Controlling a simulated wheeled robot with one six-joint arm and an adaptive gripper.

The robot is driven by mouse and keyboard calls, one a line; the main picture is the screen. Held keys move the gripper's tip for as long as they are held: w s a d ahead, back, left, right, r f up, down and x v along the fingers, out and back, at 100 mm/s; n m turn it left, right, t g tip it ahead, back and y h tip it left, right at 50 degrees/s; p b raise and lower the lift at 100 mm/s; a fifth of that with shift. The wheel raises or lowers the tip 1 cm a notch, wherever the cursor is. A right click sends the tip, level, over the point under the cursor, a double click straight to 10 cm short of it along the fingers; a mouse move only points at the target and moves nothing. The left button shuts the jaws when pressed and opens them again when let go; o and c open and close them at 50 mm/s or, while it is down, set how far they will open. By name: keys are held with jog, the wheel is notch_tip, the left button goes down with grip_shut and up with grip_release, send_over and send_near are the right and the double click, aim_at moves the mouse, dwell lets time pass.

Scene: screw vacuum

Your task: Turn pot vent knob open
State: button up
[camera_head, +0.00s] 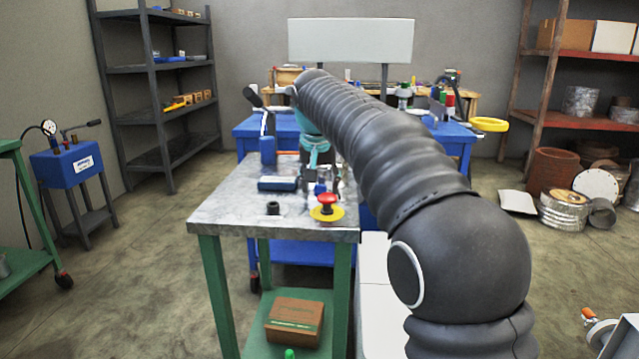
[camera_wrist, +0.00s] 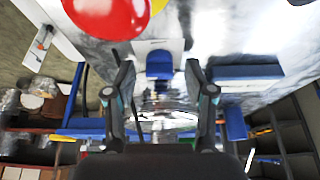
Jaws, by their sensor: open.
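My gripper (camera_wrist: 160,66) is open, with one dark finger on each side of the wrist picture. A small blue knob-like part (camera_wrist: 160,62) shows between the fingertips; I cannot tell whether they touch it. In the head view a small blue part (camera_head: 319,188) shows behind the red button. A shiny metal rounded shape (camera_wrist: 172,116) shows beyond the fingers in the wrist view; I cannot tell if it is the pot. In the head view my arm hides much of the bench's right side, and the pot is not clearly seen.
A red mushroom button (camera_head: 327,199) on a yellow base stands at the metal-topped bench's (camera_head: 225,208) front right. It also shows large in the wrist view (camera_wrist: 108,16). A blue box (camera_head: 277,183), a blue cylinder (camera_head: 267,150) and a black knob (camera_head: 272,208) are nearby. The bench's left is clear.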

jog(key=shift+r, duration=0.1)
jog(key=v, duration=1.1)
jog(key=shift+s+r, duration=0.15)
jog(key=shift+r, duration=0.25)
jog(key=s+d+f, duration=0.4)
jog(key=s+d, duration=0.3)
jog(key=s, duration=0.1)
jog(key=s+d+f, duration=0.3)
jog(key=s+d, duration=0.4)
jog(key=s, duration=0.1)
jog(key=s+d+f, duration=0.2)
jog(key=s+f, duration=0.6)
jog(key=f, duration=0.1)
jog(key=s+d+f+t, duration=0.1)
jog(key=s+d+f, duration=0.2)
jog(key=s+f, duration=0.6)
jog(key=shift+d+f+n, duration=0.2)
jog(key=shift+f+n, duration=0.1)
jog(key=shift+f, duration=0.05)
